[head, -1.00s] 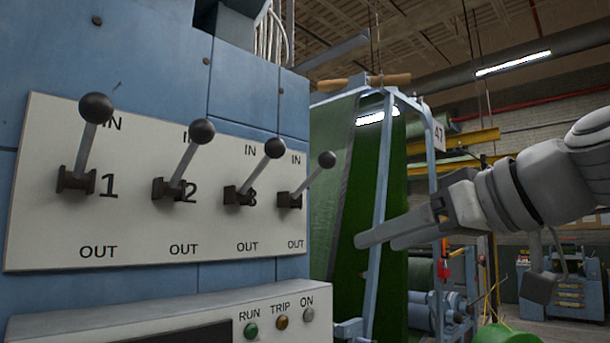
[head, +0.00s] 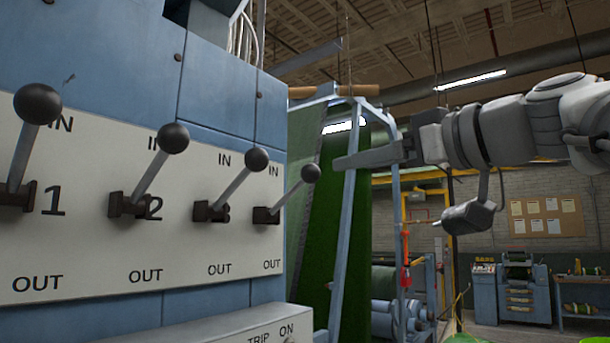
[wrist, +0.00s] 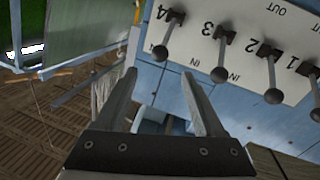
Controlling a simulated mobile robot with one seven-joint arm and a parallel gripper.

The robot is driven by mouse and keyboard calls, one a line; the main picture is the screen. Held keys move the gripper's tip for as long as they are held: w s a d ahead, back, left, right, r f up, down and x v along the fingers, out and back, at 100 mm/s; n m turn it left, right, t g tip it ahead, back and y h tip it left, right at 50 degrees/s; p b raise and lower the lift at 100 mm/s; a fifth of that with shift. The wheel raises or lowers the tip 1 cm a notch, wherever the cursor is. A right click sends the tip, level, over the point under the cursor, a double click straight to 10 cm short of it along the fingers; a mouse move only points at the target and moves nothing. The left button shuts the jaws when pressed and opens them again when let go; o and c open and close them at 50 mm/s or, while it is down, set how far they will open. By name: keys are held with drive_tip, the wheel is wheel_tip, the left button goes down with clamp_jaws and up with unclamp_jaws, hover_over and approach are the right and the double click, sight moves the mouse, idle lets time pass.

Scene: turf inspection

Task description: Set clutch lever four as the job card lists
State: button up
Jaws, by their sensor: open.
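Clutch lever four (head: 290,195) is the rightmost lever on the white panel (head: 90,255), with a round dark knob. It slants up toward its IN label, as do the other three. In the wrist view, which is upside down, lever four (wrist: 166,38) is just beyond the fingertips. My gripper (head: 338,163) points left, a little right of lever four's knob and slightly higher, apart from it. In the wrist view my gripper (wrist: 158,75) has its fingers spread with nothing between them. No readable job card shows.
Lever three (head: 238,180) stands close to the left of lever four, then lever two (head: 157,168) and lever one (head: 25,135). A blue frame with green turf (head: 330,210) is behind my gripper. Papers on a board (head: 545,218) hang at the back, unreadable.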

sight(318, 172)
drive_tip(key=p+x, duration=0.3)
drive_tip(key=x, duration=0.8)
drive_tip(key=shift+w+a, duration=0.2)
drive_tip(key=shift+w, duration=0.15)
drive_tip(key=shift+c, duration=0.3)
clamp_jaws()
idle(0.5)
